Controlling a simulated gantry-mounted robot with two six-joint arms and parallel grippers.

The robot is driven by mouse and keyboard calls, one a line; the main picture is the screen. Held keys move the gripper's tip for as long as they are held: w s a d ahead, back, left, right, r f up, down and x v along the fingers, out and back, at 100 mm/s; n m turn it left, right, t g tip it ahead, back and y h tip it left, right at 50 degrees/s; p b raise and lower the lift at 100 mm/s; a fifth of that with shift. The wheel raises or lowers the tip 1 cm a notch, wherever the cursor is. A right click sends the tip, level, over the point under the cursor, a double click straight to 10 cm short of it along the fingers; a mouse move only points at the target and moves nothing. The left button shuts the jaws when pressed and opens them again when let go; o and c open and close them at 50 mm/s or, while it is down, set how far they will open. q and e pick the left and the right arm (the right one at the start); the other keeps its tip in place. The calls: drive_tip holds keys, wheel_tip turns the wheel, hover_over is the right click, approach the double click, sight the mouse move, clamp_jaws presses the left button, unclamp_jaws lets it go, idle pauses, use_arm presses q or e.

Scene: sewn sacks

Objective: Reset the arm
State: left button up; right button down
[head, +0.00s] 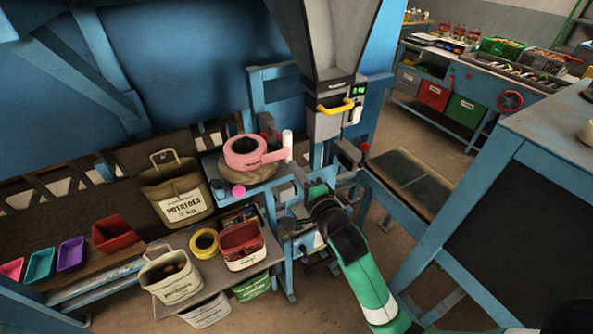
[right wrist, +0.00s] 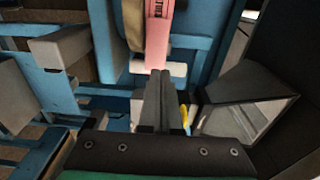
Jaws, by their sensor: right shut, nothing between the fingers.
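My right arm (head: 365,275), green with black joints, reaches up from the lower right of the head view to the front of the blue machine. In the right wrist view my right gripper (right wrist: 160,75) is shut, with its fingers together and nothing between them. Its tips point toward a pink strip with dark lettering (right wrist: 158,35) and a white roller (right wrist: 163,69) beyond them. I cannot tell whether they touch. In the head view the fingers are hard to make out beside the machine. My left gripper is not in view.
A blue machine with a grey hopper (head: 335,40) and yellow handle (head: 336,107) stands close ahead. A pink tape roll (head: 243,152) lies left of it. A potato sack (head: 178,185), small bins and a yellow roll (head: 204,243) stand further left. A blue-framed table (head: 540,130) is at right.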

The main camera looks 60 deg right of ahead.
drive_tip(key=shift+a, duration=0.1)
idle(0.3)
drive_tip(key=w+a+r+n+t+y, duration=0.2)
drive_tip(key=a+r+n+t, duration=0.15)
drive_tip(key=a+r, duration=0.75)
drive_tip(key=w+a+r+n+t+y, duration=0.25)
drive_tip(key=a+r+t, duration=0.35)
drive_tip(key=r, duration=0.9)
drive_tip(key=s+a+r+n+t+y, duration=0.2)
drive_tip(key=s+a+r+n+y, duration=0.25)
drive_tip(key=r+n, duration=0.35)
drive_tip(key=s+a+r+n+t+y, duration=0.2)
drive_tip(key=s+a+r+n+y, duration=0.25)
drive_tip(key=n, duration=0.55)
wheel_tip(320, 180, up, 16)
drive_tip(key=n+p, duration=0.2)
drive_tip(key=p, duration=1.3)
drive_tip(key=shift+w+a+g+h+p, duration=0.15)
drive_tip(key=shift+a+g+h+p, duration=0.2)
drive_tip(key=shift+a+h, duration=0.1)
